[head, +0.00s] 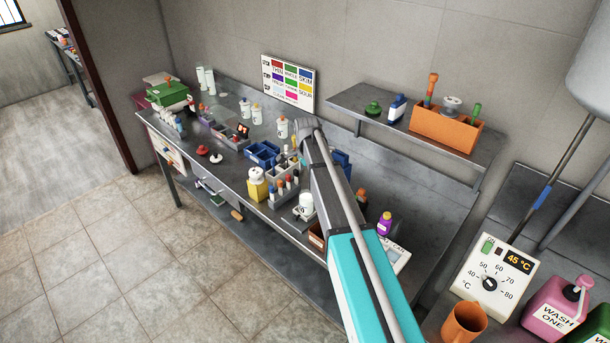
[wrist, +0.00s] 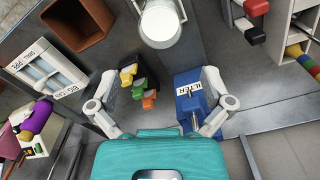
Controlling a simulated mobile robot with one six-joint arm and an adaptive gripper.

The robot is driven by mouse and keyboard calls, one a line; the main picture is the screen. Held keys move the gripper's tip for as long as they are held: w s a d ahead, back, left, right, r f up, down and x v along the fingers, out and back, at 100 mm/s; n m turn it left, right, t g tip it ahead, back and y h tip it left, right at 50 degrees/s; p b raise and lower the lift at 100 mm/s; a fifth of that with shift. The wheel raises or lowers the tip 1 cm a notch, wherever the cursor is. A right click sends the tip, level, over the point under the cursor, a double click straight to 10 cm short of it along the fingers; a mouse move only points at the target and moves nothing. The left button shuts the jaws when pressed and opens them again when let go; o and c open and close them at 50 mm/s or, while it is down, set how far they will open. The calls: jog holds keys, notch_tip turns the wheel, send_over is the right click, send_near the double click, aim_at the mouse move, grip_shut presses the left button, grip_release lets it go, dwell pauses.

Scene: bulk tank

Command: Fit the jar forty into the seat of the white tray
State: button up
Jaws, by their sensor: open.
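A white round jar (wrist: 160,22) stands at the top of the wrist view, beyond my fingertips and apart from them. It seems to be the white jar (head: 305,205) near the bench's front edge in the head view. I cannot read a forty on it. A white tray-like holder (wrist: 72,88) with grey panels and lettering lies left of my gripper in the wrist view; I cannot tell if it is the tray with the seat. My gripper (wrist: 159,103) is open and empty, above the bench. In the head view my arm hides part of the bench.
A blue box (wrist: 187,115) marked FILTER and a dark holder with yellow, green and orange pieces (wrist: 135,88) sit between my fingers in the picture. A brown box (wrist: 103,14) stands beside the jar. A purple bottle (head: 385,223) and an orange shelf bin (head: 440,130) are to the right.

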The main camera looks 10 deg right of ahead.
jog(key=shift+r, duration=0.2)
dwell(0.6)
jog(key=s+n, duration=1.5)
jog(key=s, duration=1.4)
jog(key=shift+a, duration=0.25)
notch_tip(320, 180, down, 4)
jog(key=b, duration=0.4)
jog(key=shift+c, duration=0.3)
